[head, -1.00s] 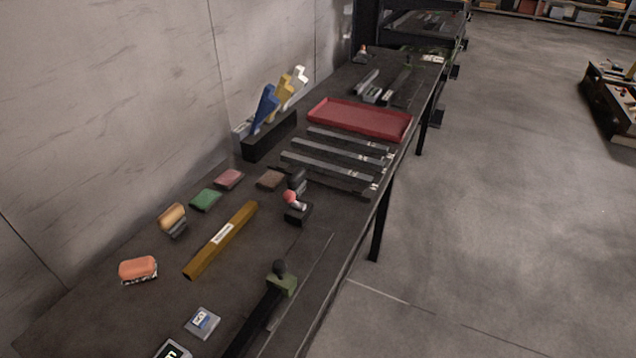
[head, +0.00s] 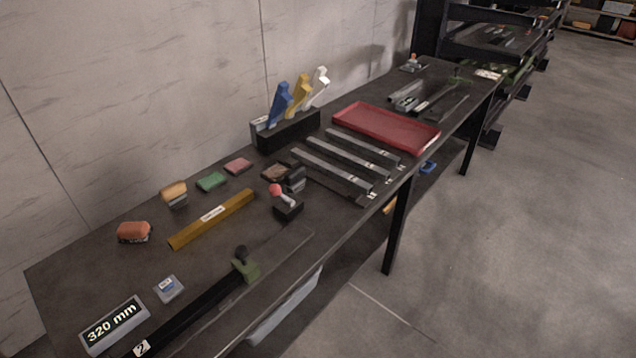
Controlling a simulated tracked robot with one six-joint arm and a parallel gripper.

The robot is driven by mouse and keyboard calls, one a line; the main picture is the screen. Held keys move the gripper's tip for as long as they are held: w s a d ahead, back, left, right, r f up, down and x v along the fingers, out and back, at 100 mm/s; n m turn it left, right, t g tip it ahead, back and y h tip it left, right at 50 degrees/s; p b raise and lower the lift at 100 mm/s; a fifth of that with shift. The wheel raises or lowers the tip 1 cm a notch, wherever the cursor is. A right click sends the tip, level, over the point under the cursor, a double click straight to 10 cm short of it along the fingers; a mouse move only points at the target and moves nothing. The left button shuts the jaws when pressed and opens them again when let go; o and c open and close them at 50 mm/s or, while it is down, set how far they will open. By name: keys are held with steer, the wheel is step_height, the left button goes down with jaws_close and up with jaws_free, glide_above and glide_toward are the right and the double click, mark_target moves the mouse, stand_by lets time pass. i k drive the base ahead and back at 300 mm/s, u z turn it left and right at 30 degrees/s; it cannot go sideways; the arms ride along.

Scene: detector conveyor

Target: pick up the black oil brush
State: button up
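A small black block-shaped thing (head: 296,179) stands on the dark workbench (head: 75,270), behind the red-knobbed joystick (head: 287,204). It may be the black oil brush, but its bristles are too small to make out. Two similar brush-like things stand at the left: an orange one (head: 134,231) with a dark lower part and a tan one (head: 174,193) with a grey lower part. My gripper is not in view.
A yellow bar (head: 212,218), green pad (head: 211,181), pink pad (head: 238,166) and brown pad (head: 275,173) lie nearby. Grey bars (head: 340,167) and a red tray (head: 386,127) lie further back. A rack (head: 285,131) holds coloured pieces. Open floor (head: 480,270) lies right.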

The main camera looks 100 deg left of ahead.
mark_target(294, 180)
steer(key=z, duration=0.05)
steer(key=i, duration=0.15)
steer(key=z, duration=3.3)
steer(key=k, duration=1.2)
steer(key=z, duration=0.05)
